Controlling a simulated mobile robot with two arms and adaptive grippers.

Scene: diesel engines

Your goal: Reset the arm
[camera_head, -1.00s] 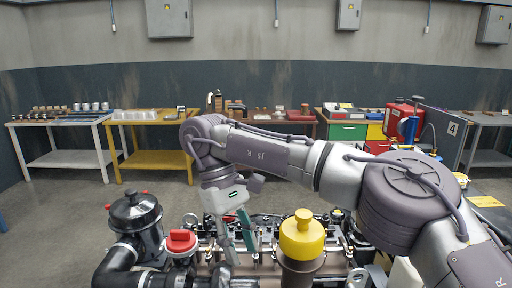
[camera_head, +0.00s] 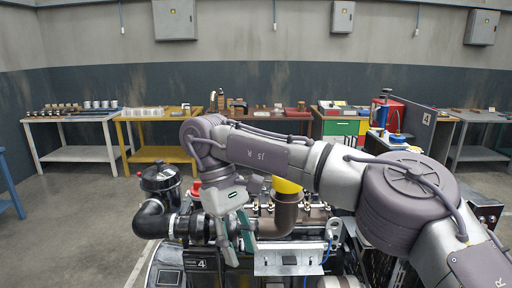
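My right arm reaches in from the right and bends down over the diesel engine (camera_head: 290,228). My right gripper (camera_head: 240,256) hangs down in front of the engine's left part, its two fingers apart and nothing visible between them. I cannot tell whether it touches the engine. My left gripper is not in view.
A black filter housing (camera_head: 160,180) with a thick pipe, a red cap (camera_head: 196,188) and a yellow cap (camera_head: 287,186) stand up from the engine. A white table (camera_head: 75,153), a yellow table (camera_head: 158,155) and a green-and-yellow cabinet (camera_head: 342,128) line the back wall.

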